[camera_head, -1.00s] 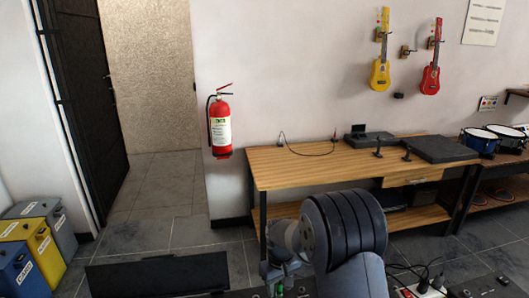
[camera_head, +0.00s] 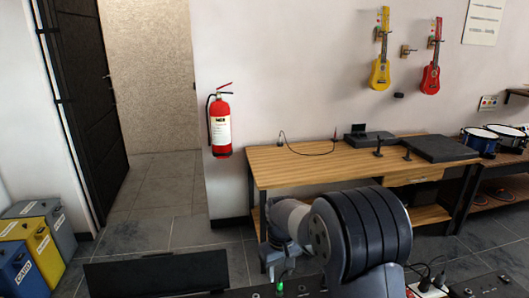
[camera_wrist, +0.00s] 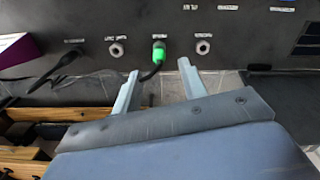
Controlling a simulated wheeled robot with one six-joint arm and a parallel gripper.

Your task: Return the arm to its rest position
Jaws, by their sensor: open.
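My arm (camera_head: 350,235) is raised at the bottom middle of the head view, in front of the wooden workbench (camera_head: 300,165). In the wrist view my gripper (camera_wrist: 158,74) has its two grey fingers spread apart with nothing held between them. Just beyond the fingertips, a green plug (camera_wrist: 159,52) with a black cable sits in the middle jack of a dark panel (camera_wrist: 225,40). The fingers look apart from the plug. The green part also shows at the bottom of the head view (camera_head: 280,287).
A second black plug (camera_wrist: 68,57) sits left on the panel, with empty-looking jacks beside the green plug. A dark flat panel (camera_head: 150,277), power strip (camera_head: 428,289) and cables lie near my arm. Bins (camera_head: 40,245) stand left. Open floor (camera_head: 190,232) lies before the doorway.

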